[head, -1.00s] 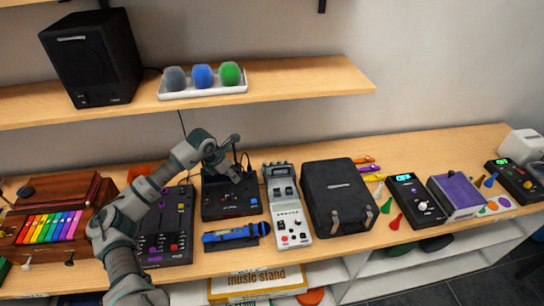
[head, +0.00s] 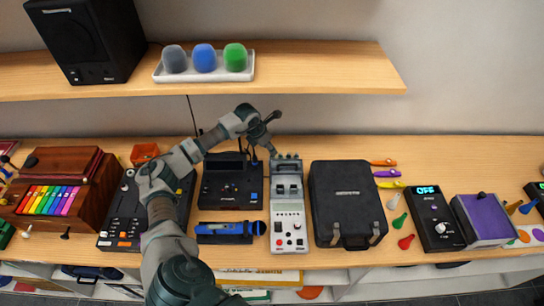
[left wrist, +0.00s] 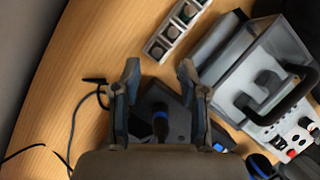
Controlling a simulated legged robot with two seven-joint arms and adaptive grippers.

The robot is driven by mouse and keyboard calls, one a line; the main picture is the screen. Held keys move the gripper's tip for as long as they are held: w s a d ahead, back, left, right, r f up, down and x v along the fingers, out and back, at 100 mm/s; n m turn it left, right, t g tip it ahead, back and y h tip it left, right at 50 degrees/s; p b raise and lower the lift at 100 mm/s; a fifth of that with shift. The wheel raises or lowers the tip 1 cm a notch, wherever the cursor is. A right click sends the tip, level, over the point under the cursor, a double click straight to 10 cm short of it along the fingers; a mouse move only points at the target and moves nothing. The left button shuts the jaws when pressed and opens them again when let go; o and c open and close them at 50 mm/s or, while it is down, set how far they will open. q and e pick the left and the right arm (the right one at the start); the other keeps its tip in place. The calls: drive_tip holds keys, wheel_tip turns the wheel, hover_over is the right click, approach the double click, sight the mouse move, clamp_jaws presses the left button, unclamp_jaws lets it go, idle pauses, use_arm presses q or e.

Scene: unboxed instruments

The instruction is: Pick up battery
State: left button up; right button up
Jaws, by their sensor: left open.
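A light grey rack (left wrist: 165,42) with several round dark cells in square slots stands at the top of the left wrist view. One cell, seemingly a battery (left wrist: 173,32), sits upright in its slot. My left gripper (head: 274,134) is open and empty, just left of and above the rack. In the left wrist view the open fingers (left wrist: 158,68) point at the bench just left of the rack, apart from it. My right gripper is not in view.
A black box with an antenna (head: 228,188) stands below the gripper. The grey and white device with a handle (head: 290,230) and a black case (head: 345,200) stand close by. A shelf (head: 320,75) overhangs the back.

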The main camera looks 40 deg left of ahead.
use_arm(q)
drive_tip(key=shift+w+d+f, duration=0.1)
drive_tip(key=shift+w+f, duration=0.15)
drive_tip(key=shift+f, duration=0.1)
drive_tip(key=x, duration=0.4)
drive_tip(key=shift+s+f+p, duration=0.1)
drive_tip(key=shift+s+p, duration=0.05)
drive_tip(key=shift+p, duration=0.25)
drive_tip(key=shift+a+f, duration=0.4)
drive_tip(key=shift+f, duration=0.05)
drive_tip(key=shift+r, duration=0.1)
drive_tip(key=c, duration=0.6)
clamp_jaws()
drive_tip(key=shift+d, duration=0.15)
